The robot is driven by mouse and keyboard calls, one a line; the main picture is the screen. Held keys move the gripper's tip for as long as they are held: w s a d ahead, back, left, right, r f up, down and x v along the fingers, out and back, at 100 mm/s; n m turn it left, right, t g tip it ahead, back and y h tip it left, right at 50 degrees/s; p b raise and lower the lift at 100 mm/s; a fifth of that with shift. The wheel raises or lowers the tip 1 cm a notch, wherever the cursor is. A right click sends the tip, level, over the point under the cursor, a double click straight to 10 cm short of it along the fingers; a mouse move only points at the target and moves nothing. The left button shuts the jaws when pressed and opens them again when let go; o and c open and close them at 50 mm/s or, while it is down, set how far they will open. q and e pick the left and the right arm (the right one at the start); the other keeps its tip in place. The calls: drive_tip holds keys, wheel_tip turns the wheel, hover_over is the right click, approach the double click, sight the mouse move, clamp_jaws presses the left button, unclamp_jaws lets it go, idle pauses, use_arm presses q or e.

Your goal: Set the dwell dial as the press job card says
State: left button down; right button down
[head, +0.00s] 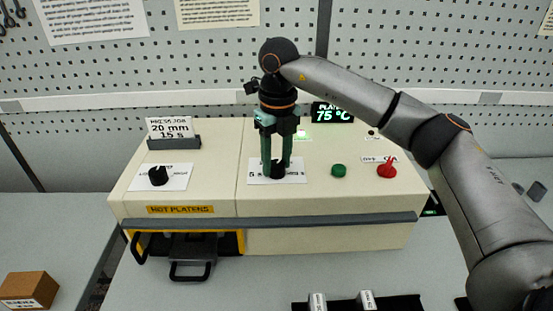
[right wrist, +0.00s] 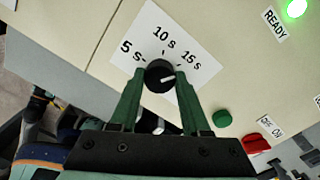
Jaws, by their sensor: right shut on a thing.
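The press job card (head: 171,128) stands on the press at the left and reads 20 mm, 15 s. The dwell dial (right wrist: 159,75) is a black knob on a white plate (right wrist: 143,45) marked 5 s, 10 s and 15 s. Its white pointer line is directed right and slightly up in the right wrist view, on the 15 s side; I cannot tell if it lines up exactly with that tick. My right gripper (head: 277,166) points down from above, its green fingers shut on the dial (head: 278,169) from both sides. My left gripper is not in view.
The press (head: 330,215) also carries another black dial (head: 158,175) at left, a green button (head: 339,170), a red knob (head: 387,170) and a display (head: 332,113) reading 75 °C. A green READY light (right wrist: 296,8) is lit. A brown box (head: 28,288) sits at lower left.

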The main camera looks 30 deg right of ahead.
sight(278, 164)
drive_tip(key=shift+c, duration=1.9)
unclamp_jaws()
drive_tip(key=shift+r, duration=0.1)
wheel_tip(278, 164, up, 12)
drive_tip(key=shift+r, duration=0.15)
drive_tip(key=shift+s+d, duration=0.1)
